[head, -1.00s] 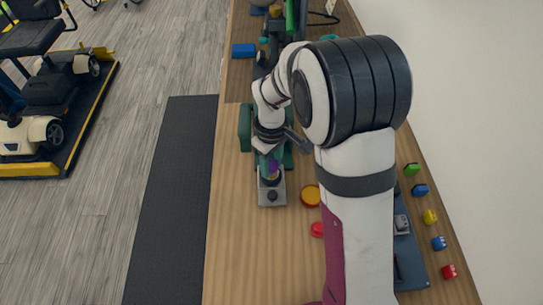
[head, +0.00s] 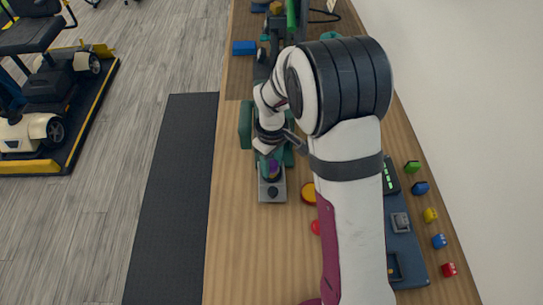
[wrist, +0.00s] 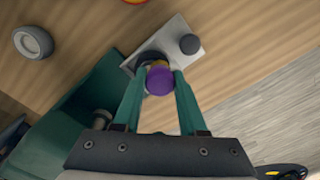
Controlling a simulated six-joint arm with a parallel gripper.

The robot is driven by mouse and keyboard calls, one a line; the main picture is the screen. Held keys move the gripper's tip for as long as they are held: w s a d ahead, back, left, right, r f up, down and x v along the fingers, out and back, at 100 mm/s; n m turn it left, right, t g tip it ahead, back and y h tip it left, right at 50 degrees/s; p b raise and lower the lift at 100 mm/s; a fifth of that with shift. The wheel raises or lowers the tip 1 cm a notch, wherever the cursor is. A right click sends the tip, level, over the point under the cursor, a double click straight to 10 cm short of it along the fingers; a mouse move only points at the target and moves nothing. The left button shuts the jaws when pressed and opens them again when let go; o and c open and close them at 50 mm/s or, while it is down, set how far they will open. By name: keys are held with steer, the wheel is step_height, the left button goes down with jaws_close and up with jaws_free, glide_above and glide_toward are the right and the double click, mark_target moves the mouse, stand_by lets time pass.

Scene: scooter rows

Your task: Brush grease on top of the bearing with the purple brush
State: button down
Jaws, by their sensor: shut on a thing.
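My gripper (wrist: 160,82) is shut on the purple brush (wrist: 159,80), seen nearly end-on between the green fingers. The brush also shows as a small purple spot in the head view (head: 272,168). A yellowish part of it shows just beyond the purple end. It is over or at a grey plate (wrist: 179,32) with a dark round knob (wrist: 190,44) and a dark ring beside the brush. Whether the brush tip touches anything is hidden. A round grey ring-like piece (wrist: 33,42) lies on the table; I cannot tell whether it is the bearing.
A green vise-like body (head: 246,125) stands beside the gripper. An orange-rimmed round dish (head: 308,193) and a red round piece (head: 315,227) lie right of the plate. A blue-grey tray (head: 410,240) and several coloured blocks line the right edge. Clear wood lies at the front left.

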mark_target(272, 167)
steer(key=shift+s, duration=0.45)
steer(key=shift+r, duration=4.05)
steer(key=s+f+m, duration=0.2)
steer(key=s+m, duration=0.1)
steer(key=s, duration=0.6)
steer(key=a+f, duration=0.2)
steer(key=a, duration=0.1)
steer(key=a+f, duration=0.2)
steer(key=a, duration=0.2)
steer(key=s+a+f, duration=0.1)
steer(key=a+f, duration=0.1)
steer(key=a, duration=0.1)
steer(key=shift+a+f, duration=0.2)
steer(key=shift+f, duration=0.05)
steer(key=shift+m, duration=0.3)
steer(key=shift+a+f, duration=0.15)
steer(key=shift+f, duration=0.95)
steer(key=shift+a+f, duration=0.1)
steer(key=shift+f, duration=0.95)
steer(key=shift+f, duration=0.1)
steer(key=shift+c, duration=2.3)
jaws_free()
